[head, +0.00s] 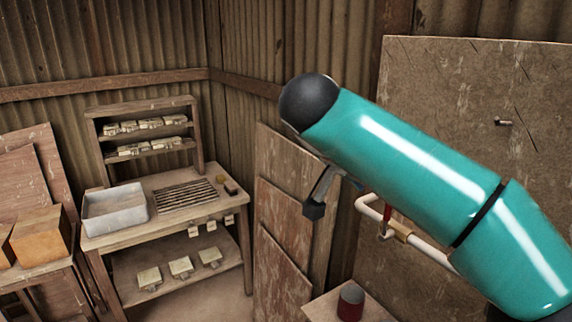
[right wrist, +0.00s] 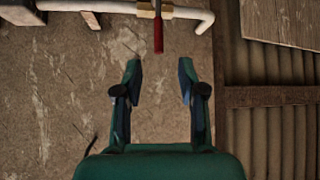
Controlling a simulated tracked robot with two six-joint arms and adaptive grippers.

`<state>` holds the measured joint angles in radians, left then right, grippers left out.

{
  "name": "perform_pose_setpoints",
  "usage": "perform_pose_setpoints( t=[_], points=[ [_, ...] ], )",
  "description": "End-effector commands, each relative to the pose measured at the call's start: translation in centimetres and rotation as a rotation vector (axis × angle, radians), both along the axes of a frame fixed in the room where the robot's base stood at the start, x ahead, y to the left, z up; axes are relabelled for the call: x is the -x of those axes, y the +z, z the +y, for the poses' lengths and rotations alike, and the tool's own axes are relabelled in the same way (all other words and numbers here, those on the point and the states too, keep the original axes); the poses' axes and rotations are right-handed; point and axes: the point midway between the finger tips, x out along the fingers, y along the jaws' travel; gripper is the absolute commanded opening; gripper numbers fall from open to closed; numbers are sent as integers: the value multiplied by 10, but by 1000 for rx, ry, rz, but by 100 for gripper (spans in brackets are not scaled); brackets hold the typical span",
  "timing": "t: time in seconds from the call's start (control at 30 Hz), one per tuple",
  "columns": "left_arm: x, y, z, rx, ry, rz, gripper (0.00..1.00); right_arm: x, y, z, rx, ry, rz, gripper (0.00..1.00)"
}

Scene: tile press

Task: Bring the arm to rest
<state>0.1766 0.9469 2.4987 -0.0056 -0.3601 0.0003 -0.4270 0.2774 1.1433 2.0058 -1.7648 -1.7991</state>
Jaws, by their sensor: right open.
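My right arm (head: 410,170), teal with a dark rounded joint, is raised across the right half of the head view. My right gripper (right wrist: 160,78) is open, with nothing between its fingers in the right wrist view. In the head view only a small dark part of it shows below the arm; the rest is hidden behind the arm. In the right wrist view the fingers point toward a red handle (right wrist: 158,36) on a white pipe (right wrist: 110,6), apart from it. My left gripper is in neither view.
A wooden bench (head: 160,225) with a grey basin (head: 115,207), a slatted rack (head: 186,195) and shelves of small pale blocks stands at left. A red can (head: 350,302) sits on a low table (head: 318,306). A worn board (head: 465,90) stands behind my arm.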

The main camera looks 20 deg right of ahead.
Motion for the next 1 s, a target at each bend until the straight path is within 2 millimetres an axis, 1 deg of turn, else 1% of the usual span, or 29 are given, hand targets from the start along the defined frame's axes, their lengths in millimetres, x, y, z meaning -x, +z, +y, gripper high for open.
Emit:
perform_pose_setpoints(
  t=[0.07,0.17,0.27,0.37,0.4,0.47,0.5,0.57,0.6,0.67,0.7,0.77,0.8,0.83,0.87,0.9,0.97,1.0],
  points=[
    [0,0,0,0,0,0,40,-2,-2,-1,7,-2,-2,40],
    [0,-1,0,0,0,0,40,-12,-10,-5,55,-16,-17,40],
    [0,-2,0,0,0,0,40,-38,-29,-15,168,-29,-61,40],
    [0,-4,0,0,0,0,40,-78,-63,-24,326,7,-134,40],
    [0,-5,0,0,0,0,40,-97,-82,-26,387,49,-166,40],
    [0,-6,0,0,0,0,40,-125,-117,-23,458,143,-212,40],
    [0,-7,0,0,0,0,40,-141,-142,-18,483,216,-237,40],
    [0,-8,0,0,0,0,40,-159,-183,-7,490,332,-261,40],
    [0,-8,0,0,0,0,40,-167,-211,2,477,406,-269,40],
    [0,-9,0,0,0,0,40,-174,-254,16,439,514,-269,40],
    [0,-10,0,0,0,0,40,-174,-283,26,403,581,-262,40],
    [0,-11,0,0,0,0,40,-170,-326,41,336,675,-243,40],
    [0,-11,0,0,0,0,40,-164,-354,52,285,732,-225,40],
    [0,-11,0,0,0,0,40,-157,-375,60,244,770,-210,40],
    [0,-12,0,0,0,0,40,-150,-395,68,199,807,-192,40],
    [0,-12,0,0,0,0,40,-138,-421,78,138,853,-166,40],
    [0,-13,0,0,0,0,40,-115,-458,94,41,912,-121,40],
    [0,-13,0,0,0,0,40,-98,-482,104,-27,946,-87,40]
  ],
)
